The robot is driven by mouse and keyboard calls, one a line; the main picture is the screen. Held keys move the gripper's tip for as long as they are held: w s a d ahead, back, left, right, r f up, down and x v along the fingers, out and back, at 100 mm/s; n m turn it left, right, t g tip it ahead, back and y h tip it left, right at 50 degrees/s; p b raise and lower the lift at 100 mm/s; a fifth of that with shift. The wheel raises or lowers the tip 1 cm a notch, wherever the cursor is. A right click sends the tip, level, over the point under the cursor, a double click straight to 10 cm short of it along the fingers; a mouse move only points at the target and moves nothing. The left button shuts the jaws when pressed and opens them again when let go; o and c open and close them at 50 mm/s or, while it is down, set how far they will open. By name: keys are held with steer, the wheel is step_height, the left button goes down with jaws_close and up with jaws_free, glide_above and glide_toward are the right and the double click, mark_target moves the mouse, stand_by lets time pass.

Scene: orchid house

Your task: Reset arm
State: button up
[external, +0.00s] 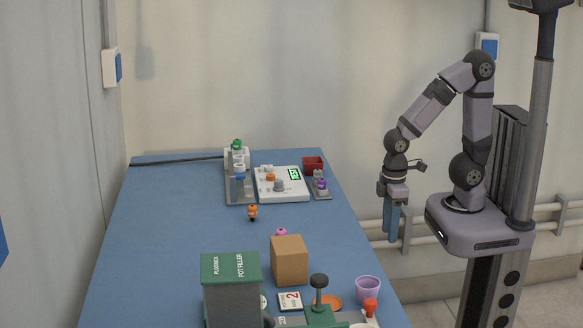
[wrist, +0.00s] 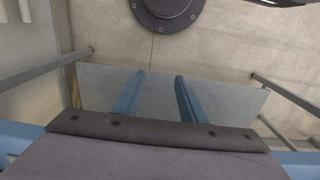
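My gripper (external: 394,238) hangs with its blue fingers pointing down, beyond the right edge of the blue table (external: 185,235). My arm is folded up and over from its base on the right. In the wrist view, the two blue fingers of my gripper (wrist: 160,77) stand apart with an empty gap between them. Nothing is held, and the floor shows beyond the fingers.
On the table stand a green-topped pot filler (external: 231,290), a cardboard box (external: 289,261), a purple cup (external: 368,289) and a white scale (external: 283,190). A red container (external: 313,164) is at the back. The table's left middle is clear.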

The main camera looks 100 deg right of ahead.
step_height(320, 180, up, 16)
steer(key=p, duration=1.4)
steer(key=shift+f, duration=0.15)
